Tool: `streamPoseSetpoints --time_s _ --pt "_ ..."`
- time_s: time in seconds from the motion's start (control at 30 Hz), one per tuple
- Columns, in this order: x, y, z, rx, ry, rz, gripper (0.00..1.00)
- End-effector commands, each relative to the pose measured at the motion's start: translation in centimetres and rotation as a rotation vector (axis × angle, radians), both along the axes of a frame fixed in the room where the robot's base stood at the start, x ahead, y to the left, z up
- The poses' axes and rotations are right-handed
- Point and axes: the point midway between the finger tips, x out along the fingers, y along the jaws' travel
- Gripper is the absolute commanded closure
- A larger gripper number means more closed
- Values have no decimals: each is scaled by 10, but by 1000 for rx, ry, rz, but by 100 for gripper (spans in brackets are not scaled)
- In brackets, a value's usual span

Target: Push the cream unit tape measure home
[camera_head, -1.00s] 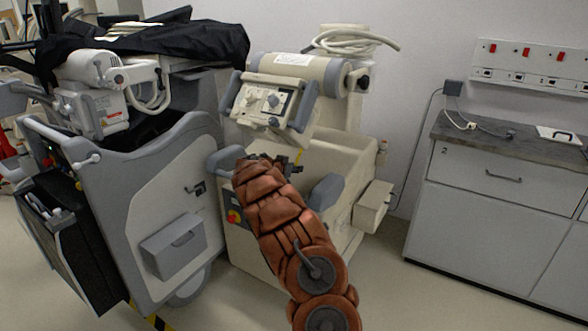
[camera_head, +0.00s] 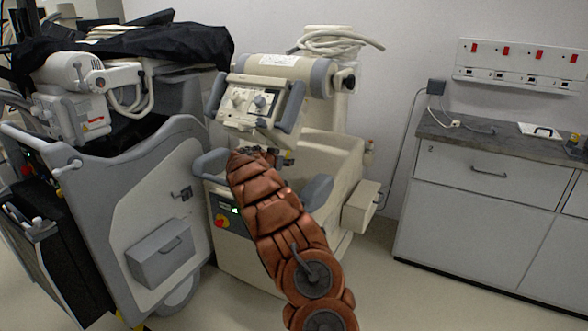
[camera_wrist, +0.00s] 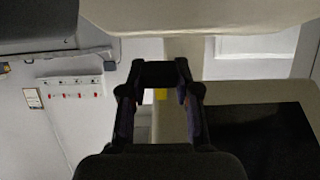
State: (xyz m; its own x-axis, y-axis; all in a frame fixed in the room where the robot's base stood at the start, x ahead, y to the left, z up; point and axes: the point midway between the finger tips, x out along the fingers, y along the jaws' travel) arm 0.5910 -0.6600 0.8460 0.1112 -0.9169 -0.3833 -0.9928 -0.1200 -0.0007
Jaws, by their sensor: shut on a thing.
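The cream unit (camera_head: 330,165) stands in the middle of the head view, with a tilted control panel (camera_head: 250,102) and grey side handles. A small yellow piece, which looks like the tape measure (camera_head: 288,161), shows beside my gripper (camera_head: 264,154), just below the control panel. In the wrist view the yellow tape measure (camera_wrist: 160,94) shows between the dark fingers of my gripper (camera_wrist: 160,78). My gripper is shut on it, though the exact contact is too dark and small to see. My brown arm hides part of the unit's front.
A grey cart (camera_head: 160,215) under a black cover (camera_head: 130,48) stands close on the left. A grey-topped cabinet (camera_head: 490,205) stands at the right by the wall. A grey handle (camera_head: 316,191) is close to the right of my arm. Floor is clear between unit and cabinet.

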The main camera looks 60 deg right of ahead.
Motion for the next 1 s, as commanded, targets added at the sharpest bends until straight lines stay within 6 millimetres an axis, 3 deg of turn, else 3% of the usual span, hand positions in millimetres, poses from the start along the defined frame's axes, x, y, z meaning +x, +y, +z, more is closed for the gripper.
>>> streamPoseSetpoints --time_s 0.3,0.33,0.57,1.0 --pt "2 1 3 -2 0 3 100" --pt "2 1 3 -2 0 3 67" --pt "2 1 2 -1 0 2 43" --pt "2 5 3 0 2 3 42"
